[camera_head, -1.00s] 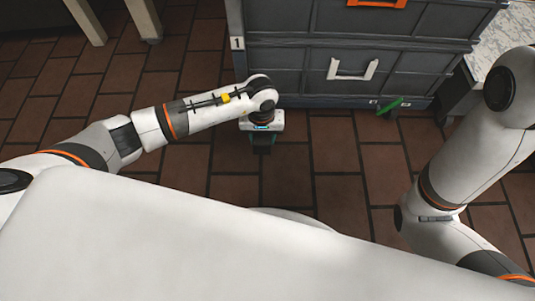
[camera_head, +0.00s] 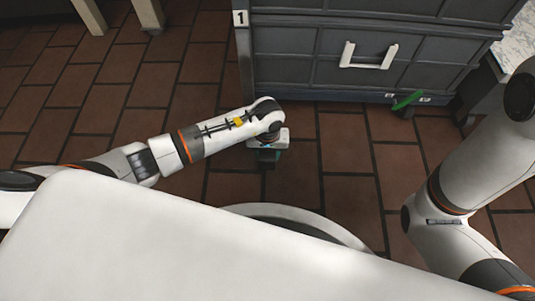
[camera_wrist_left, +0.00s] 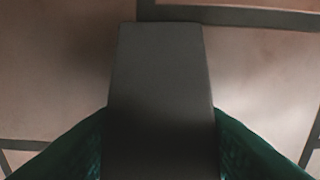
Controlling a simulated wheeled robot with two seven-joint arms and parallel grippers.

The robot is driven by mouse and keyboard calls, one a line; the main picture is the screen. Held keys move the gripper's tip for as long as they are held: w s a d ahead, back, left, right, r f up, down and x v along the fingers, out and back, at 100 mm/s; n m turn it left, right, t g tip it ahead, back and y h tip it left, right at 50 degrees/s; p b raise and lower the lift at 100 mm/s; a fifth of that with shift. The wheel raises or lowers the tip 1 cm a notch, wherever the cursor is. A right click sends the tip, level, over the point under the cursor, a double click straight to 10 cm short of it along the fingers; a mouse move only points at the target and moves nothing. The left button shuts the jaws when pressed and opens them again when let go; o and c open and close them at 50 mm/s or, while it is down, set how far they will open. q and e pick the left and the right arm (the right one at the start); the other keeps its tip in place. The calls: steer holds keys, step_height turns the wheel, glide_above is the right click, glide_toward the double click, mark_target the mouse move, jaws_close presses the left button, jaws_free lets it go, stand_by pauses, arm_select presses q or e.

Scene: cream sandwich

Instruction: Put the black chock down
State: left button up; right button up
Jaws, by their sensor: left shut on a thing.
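The black chock (camera_wrist_left: 160,80) fills the middle of the left wrist view as a dark grey, tapering block. My left gripper (camera_wrist_left: 160,150) is shut on it, with a green finger on either side, and tiled floor shows behind the block. In the head view my left gripper (camera_head: 266,158) points down over the floor in front of the grey drawer cabinet. The chock is small and dark there, mostly hidden by the gripper. I cannot tell whether it touches the floor. My right arm shows at the right, but its gripper is out of view.
The grey drawer cabinet (camera_head: 290,70) with a white handle (camera_head: 368,56) stands at the back. A green thing (camera_head: 407,101) is at its foot on the right. Brown floor tiles (camera_head: 120,110) are clear to the left. Pale legs (camera_head: 148,14) stand at the far left.

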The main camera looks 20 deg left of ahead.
arm_select(q)
steer(key=shift+r, duration=0.1)
steer(key=o, duration=1)
steer(key=shift+o, duration=0.2)
step_height(320, 180, up, 12)
steer(key=p, duration=0.7)
steer(key=shift+p, duration=0.4)
